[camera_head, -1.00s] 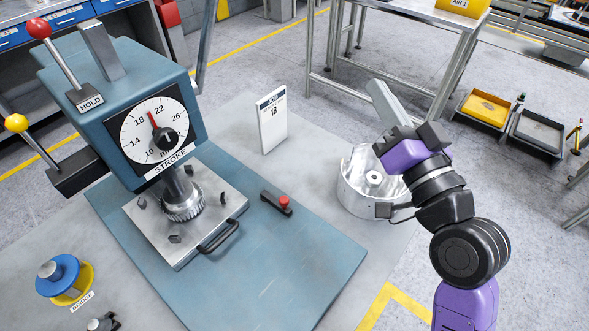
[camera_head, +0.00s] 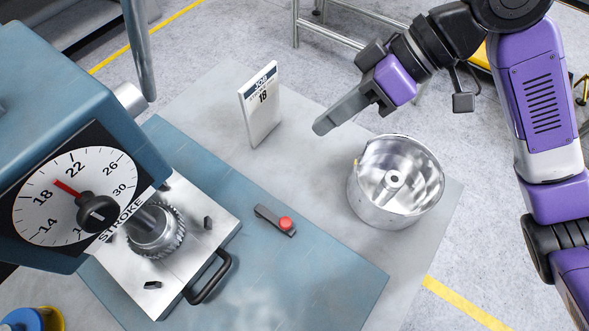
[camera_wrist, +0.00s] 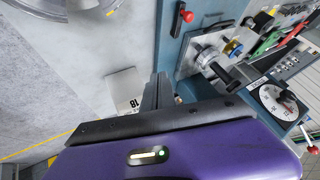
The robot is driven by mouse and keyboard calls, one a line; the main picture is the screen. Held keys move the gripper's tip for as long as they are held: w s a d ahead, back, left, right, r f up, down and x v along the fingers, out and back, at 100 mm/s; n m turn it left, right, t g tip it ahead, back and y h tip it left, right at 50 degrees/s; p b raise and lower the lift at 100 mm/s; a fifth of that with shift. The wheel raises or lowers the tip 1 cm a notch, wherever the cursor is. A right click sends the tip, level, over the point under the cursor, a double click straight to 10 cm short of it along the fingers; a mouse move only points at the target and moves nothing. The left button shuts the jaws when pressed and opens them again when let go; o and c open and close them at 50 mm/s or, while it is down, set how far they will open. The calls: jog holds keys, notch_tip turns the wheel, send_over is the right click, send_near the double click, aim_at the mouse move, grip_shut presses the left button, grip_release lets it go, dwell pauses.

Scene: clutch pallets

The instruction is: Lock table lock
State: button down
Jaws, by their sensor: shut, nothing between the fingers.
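The table lock looks to be the small dark lever with a red knob (camera_head: 276,220) on the blue base plate, right of the sliding table (camera_head: 190,250). It also shows near the top of the wrist view (camera_wrist: 182,18). The sliding table is a pale metal plate with a black handle (camera_head: 208,278) and carries a toothed gear (camera_head: 155,235) under the press. My gripper (camera_head: 322,124) is shut and empty, raised above the bench to the upper right of the lock and apart from it. Its fingers also show in the wrist view (camera_wrist: 160,92).
The blue press with its STROKE dial (camera_head: 70,195) stands at the left. A white job card reading 18 (camera_head: 260,105) stands behind the lock. An open metal drum (camera_head: 395,185) sits to the right. The blue plate in front of the lock is clear.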

jog(key=s+d, duration=0.1)
jog(key=s+f+g+h, duration=0.1)
jog(key=s+d+n+g, duration=0.1)
jog(key=shift+d+f+h, duration=0.3)
jog(key=shift+d, duration=0.05)
send_near(274, 218)
notch_tip(274, 218, down, 2)
jog(key=w+d, duration=0.2)
jog(key=shift+s+a+f, duration=0.25)
jog(key=shift+s+a, duration=0.3)
jog(key=shift+s, duration=0.05)
jog(key=shift+s+a+f, duration=0.25)
jog(key=shift+s+a, duration=0.35)
jog(key=shift+s+a+f+p, duration=0.15)
jog(key=shift+s+a+p, duration=0.15)
jog(key=shift+s, duration=0.2)
jog(key=shift+a, duration=0.1)
